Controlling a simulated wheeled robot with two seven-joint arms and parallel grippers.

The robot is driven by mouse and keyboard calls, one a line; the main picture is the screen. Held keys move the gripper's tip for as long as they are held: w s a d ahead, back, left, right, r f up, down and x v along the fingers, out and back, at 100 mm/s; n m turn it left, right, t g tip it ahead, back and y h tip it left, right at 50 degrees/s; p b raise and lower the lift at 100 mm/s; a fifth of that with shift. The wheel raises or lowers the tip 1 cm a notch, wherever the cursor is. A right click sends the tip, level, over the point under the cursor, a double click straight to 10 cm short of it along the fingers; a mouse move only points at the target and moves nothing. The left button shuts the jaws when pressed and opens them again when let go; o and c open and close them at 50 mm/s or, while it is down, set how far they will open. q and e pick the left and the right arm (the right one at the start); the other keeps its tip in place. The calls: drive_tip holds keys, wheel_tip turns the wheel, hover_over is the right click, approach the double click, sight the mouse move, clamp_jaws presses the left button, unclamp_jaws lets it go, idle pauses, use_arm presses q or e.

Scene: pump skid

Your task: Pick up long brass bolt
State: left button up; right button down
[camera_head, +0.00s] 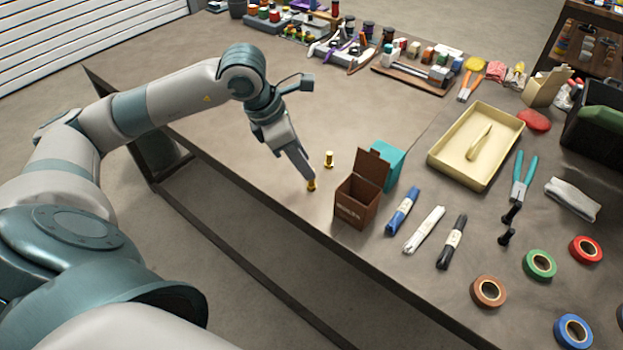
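Two brass bolts stand on the near left part of the workbench. One brass bolt (328,159) stands upright and clear of my gripper. The other brass bolt (311,186) is at the fingertips of my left gripper (308,177), and its upper part is hidden by them. I cannot tell from this view which bolt is longer. My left gripper points steeply down at the bolt. Its fingers overlap from this side, so whether they are open or closed on it does not show. My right gripper is not in view.
A brown open-lidded box (357,205) and a teal box (390,163) stand just right of the bolts. Cable bundles (402,210), a cream tray (437,152), pliers (522,180) and tape rolls (540,264) lie further right. The bench left of the bolts is clear.

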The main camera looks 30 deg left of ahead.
use_arm(q)
drive_tip(key=shift+p+x, duration=0.8)
drive_tip(key=shift+x, duration=1.8)
clamp_jaws()
